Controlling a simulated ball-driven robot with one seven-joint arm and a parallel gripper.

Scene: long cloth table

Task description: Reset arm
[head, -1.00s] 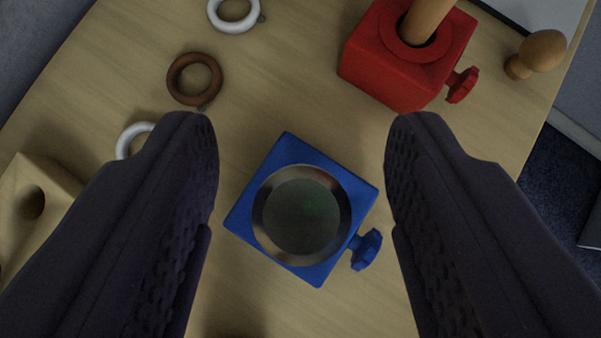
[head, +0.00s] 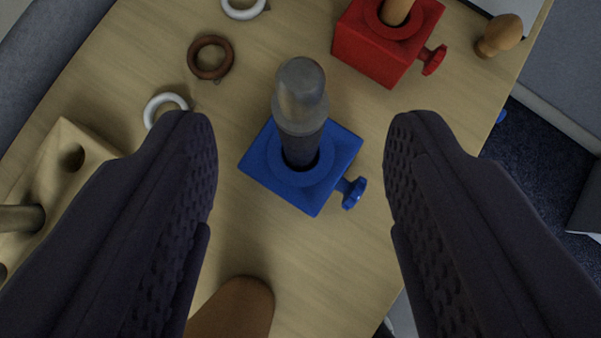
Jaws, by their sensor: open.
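My gripper (head: 301,135) is open and empty, its two dark textured fingers reaching in from the lower left and lower right. Between and beyond the fingertips, a blue block (head: 270,160) stands on the wooden table. A grey metal peg (head: 301,95) with a rounded top stands upright in the blue block's round hole. A blue knob (head: 354,192) sticks out of the block's right side. The fingers are apart from the peg and the block.
A red block (head: 365,55) with a wooden peg (head: 396,12) and a wooden knob piece (head: 499,36) are at the upper right. A brown ring (head: 210,57) and white rings (head: 165,106) lie upper left. A wooden block with holes (head: 62,140) is at left. A brown rounded object (head: 238,308) is below.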

